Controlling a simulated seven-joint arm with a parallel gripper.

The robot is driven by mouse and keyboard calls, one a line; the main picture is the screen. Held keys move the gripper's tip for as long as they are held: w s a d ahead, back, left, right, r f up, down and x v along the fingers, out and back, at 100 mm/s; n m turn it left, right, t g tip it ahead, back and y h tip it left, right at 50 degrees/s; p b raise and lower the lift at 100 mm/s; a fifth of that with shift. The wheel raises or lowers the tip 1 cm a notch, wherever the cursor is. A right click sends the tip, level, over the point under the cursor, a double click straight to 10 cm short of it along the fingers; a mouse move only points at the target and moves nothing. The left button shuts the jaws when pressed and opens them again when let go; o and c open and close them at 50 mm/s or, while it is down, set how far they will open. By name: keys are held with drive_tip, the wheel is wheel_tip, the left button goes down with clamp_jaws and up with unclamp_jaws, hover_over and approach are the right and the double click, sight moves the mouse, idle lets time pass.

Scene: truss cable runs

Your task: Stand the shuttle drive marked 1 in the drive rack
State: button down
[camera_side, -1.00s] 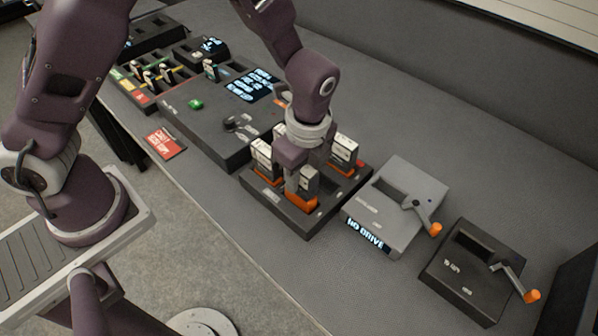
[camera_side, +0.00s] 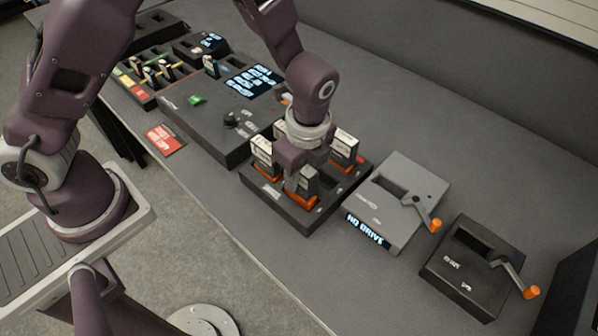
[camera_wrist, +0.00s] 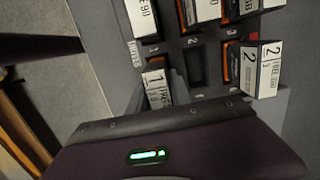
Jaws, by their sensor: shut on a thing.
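The shuttle drive marked 1 (camera_wrist: 157,88), white-labelled with an orange base, stands upright at the front of the dark slotted drive rack (camera_side: 272,194). It also shows in the side view (camera_side: 305,182). My gripper (camera_side: 299,172) points down over the rack and is shut on this drive. The drive's orange base is at the rack's level; I cannot tell whether it is fully seated in its slot. In the wrist view the gripper body covers the drive's near end. One slot (camera_wrist: 196,66) beside it is empty.
Other drives stand in the rack close by, including one marked 2 (camera_wrist: 260,68) and one at the left (camera_side: 263,151). To the right are a grey crank unit (camera_side: 415,185) reading NO DRIVE and a black crank box (camera_side: 470,280). A large dark console (camera_side: 205,125) lies left.

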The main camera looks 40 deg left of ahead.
drive_tip(key=shift+f, duration=0.6)
idle(0.3)
drive_tip(key=c, duration=0.8)
unclamp_jaws()
drive_tip(key=shift+o, duration=0.2)
drive_tip(key=shift+r, duration=3.75)
